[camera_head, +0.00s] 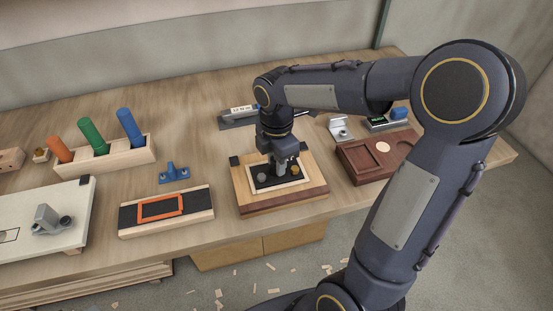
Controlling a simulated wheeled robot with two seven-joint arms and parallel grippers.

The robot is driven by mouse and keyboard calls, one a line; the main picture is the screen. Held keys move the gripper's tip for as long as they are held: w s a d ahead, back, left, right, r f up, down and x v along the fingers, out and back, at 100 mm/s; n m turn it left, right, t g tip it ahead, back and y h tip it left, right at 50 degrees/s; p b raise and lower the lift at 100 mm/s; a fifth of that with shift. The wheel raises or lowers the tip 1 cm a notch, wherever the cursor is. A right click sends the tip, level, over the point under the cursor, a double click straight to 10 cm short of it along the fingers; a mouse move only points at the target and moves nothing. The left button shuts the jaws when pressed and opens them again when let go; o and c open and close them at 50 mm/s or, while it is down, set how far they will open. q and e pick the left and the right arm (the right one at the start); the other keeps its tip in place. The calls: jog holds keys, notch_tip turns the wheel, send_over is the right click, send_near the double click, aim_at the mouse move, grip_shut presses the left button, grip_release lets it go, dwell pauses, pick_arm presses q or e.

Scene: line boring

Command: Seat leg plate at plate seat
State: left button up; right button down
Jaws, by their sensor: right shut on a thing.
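My right gripper (284,166) points straight down over a wooden board (252,200) at the middle of the table. It is shut on a small part, likely the leg plate, which the fingers mostly hide. Under the fingertips the board has a dark area (263,184) inside a pale rectangular frame (290,185), probably the plate seat. A small grey round piece (262,177) shows just left of the fingers. I cannot tell whether the held part touches the dark area. My left gripper is not in view.
Left of the board lies a black-topped wooden block with an orange frame (160,208), with a blue bracket (174,172) behind. A rack (120,158) holds orange, green and blue cylinders. A white plate (20,240) lies far left, a brown tray (352,165) right.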

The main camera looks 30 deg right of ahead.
jog(key=c, duration=1.1)
grip_release()
jog(key=shift+o, duration=0.2)
notch_tip(320, 180, up, 8)
jog(key=p, duration=0.7)
jog(key=shift+s+r, duration=0.15)
jog(key=shift+s, duration=0.15)
jog(key=s+a+r+m+t+y, duration=0.1)
jog(key=s+a+m+t+y, duration=0.1)
jog(key=s+m, duration=0.6)
jog(key=s+a+r+m+t+y, duration=0.1)
jog(key=s+a+r+m+t, duration=0.1)
jog(key=s+m, duration=0.6)
jog(key=m+t, duration=0.1)
jog(key=m, duration=0.3)
jog(key=shift+s+t+y, duration=0.2)
jog(key=shift+t+y, duration=0.1)
jog(key=shift+y, duration=0.1)
